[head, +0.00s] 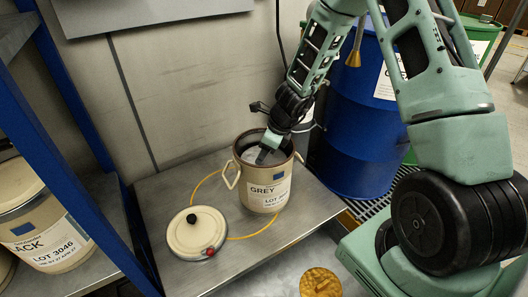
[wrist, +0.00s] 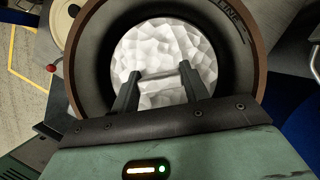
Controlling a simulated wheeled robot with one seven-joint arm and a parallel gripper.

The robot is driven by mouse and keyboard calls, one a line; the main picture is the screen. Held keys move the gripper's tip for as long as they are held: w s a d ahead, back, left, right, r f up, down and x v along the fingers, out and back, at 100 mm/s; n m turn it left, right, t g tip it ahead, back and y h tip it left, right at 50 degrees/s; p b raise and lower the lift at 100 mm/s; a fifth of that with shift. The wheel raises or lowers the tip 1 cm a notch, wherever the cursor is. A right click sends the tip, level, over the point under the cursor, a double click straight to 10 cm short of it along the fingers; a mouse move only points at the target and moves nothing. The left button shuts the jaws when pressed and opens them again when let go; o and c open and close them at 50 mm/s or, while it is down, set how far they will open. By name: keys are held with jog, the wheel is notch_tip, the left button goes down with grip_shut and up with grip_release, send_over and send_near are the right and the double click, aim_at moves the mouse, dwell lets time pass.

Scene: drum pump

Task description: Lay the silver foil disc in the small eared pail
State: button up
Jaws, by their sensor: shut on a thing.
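The small eared pail (head: 268,192) is cream with a brown rim, a "GREY" label and side ears. It stands upright and open on the metal bench. In the wrist view its brown rim (wrist: 259,60) and dark inner wall surround the disc. The silver foil disc (wrist: 150,40) is round, crinkled and bright, and lies within the pail's mouth outline. My gripper (head: 262,157) reaches down into the pail's mouth. In the wrist view its two fingers (wrist: 160,76) are shut on a thin raised bar on the disc. I cannot tell whether the disc touches the pail's bottom.
A cream lid (head: 190,236) with a black knob and a red part lies on the bench (head: 155,195), left of the pail. A yellow hose (head: 258,231) loops around the pail. A blue drum (head: 350,120) stands behind at right. A blue rack post (head: 70,120) stands left.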

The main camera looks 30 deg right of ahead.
jog(key=shift+f+b, duration=0.35)
jog(key=shift+f, duration=0.1)
jog(key=o, duration=1)
jog(key=shift+r, duration=0.1)
